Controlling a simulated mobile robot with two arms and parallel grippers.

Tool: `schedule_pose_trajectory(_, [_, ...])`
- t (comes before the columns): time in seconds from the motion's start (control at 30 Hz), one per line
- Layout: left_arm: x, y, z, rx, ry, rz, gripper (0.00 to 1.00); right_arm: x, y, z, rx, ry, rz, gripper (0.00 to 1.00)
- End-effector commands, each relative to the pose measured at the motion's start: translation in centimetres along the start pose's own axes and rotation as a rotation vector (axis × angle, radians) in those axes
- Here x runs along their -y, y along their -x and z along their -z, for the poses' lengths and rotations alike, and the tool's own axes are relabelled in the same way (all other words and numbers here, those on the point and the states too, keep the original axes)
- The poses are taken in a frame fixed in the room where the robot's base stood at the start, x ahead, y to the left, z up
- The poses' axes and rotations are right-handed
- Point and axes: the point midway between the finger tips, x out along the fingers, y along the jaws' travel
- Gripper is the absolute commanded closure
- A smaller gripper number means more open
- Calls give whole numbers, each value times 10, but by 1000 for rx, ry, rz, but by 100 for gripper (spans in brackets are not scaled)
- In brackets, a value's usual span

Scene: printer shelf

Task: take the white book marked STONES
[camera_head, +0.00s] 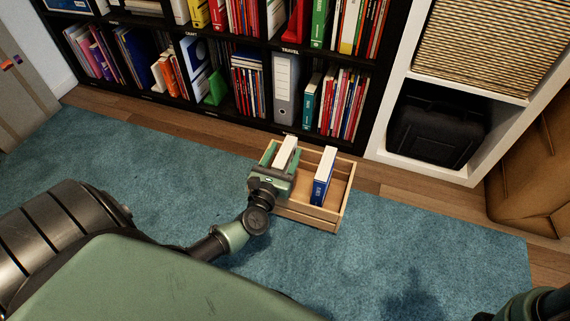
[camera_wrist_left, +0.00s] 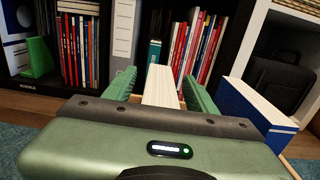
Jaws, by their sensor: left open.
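A white book (camera_head: 285,152) stands upright in the left part of a wooden crate (camera_head: 342,207) on the floor. No lettering on it can be read, so I cannot tell whether it is marked STONES. My left gripper (camera_head: 279,158) is at this book, open. In the left wrist view the white book (camera_wrist_left: 160,88) stands between the two green fingers, one on each side; I cannot tell whether either touches it. My right gripper is out of view; only part of my right arm shows at the lower right.
A blue book with white page edges (camera_head: 322,178) stands in the crate to the right, apart from the white one. Behind are a black bookshelf (camera_head: 225,118) full of books and a white shelf (camera_head: 420,168) holding a black case (camera_head: 436,130). Blue carpet (camera_head: 400,240) lies open in front.

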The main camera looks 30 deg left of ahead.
Motion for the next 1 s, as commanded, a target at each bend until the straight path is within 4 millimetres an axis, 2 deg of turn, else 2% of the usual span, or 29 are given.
schedule_pose_trajectory(0.1, [0, -6, 0, 0, 0, 1, 44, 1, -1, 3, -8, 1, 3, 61])
schedule_pose_trajectory(0.27, [0, -6, 0, -1, -1, 1, 44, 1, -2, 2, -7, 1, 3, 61])
schedule_pose_trajectory(0.3, [0, -6, 0, 0, -1, 1, 46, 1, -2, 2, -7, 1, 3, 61])
schedule_pose_trajectory(0.5, [0, -6, 0, 0, -1, 1, 100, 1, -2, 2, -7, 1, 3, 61])
schedule_pose_trajectory(1.0, [0, -6, 0, 0, -2, 1, 100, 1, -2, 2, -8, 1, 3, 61])
